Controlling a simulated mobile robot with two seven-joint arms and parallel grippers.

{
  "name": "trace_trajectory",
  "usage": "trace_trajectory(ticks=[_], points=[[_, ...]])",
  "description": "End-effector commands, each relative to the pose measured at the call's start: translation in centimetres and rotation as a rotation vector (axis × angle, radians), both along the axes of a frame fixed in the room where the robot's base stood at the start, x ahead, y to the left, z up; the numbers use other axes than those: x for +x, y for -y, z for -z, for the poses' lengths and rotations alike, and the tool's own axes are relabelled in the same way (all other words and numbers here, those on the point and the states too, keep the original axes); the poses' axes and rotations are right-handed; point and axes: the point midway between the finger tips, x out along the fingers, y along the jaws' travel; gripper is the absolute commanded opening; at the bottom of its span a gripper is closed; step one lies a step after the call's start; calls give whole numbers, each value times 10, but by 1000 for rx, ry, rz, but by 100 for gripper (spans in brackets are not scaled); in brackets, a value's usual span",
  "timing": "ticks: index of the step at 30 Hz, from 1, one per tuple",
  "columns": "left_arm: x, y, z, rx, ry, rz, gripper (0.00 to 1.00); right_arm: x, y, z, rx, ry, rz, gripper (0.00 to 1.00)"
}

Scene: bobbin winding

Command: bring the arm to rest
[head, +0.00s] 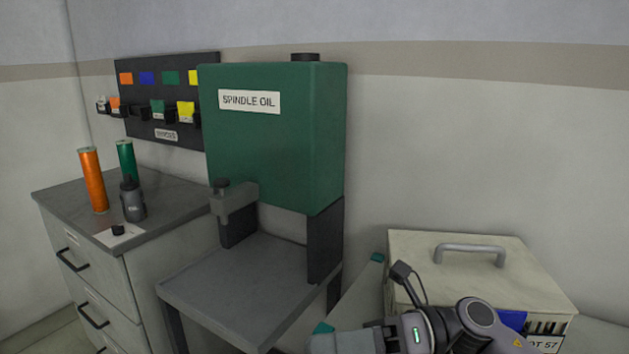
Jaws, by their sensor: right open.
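My right gripper (350,293) is at the bottom of the head view, to the right of the grey stand's low shelf. Its two teal-tipped fingers are spread apart with nothing between them. My right arm (475,318) comes in from the bottom right, in front of a beige box (470,250) with a grey handle. I cannot tell whether the arm touches the box. My left gripper is not in view.
A green spindle oil tank (275,150) stands on a grey stand (240,285). A drawer cabinet (90,265) at left carries an orange cylinder (93,180), a green cylinder (125,160) and a dark bottle (132,202). A dark bobbin board (140,90) hangs behind.

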Motion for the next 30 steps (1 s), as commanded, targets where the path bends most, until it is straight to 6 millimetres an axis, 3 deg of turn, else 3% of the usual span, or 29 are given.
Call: trace_trajectory(ticks=[4,8,13,17,23,27,30], points=[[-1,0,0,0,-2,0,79,7,-1,2,228,-303,153,46],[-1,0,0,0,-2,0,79,21,12,14,402,-577,299,46],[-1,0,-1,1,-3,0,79,37,45,55,606,-959,508,46],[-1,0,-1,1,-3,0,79,37,77,104,742,-1259,680,46],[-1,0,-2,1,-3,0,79,4,128,201,927,-1727,962,46],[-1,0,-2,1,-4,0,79,-43,157,264,1030,-2021,1155,46],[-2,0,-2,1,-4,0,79,-77,170,296,1081,-2178,1265,46]])
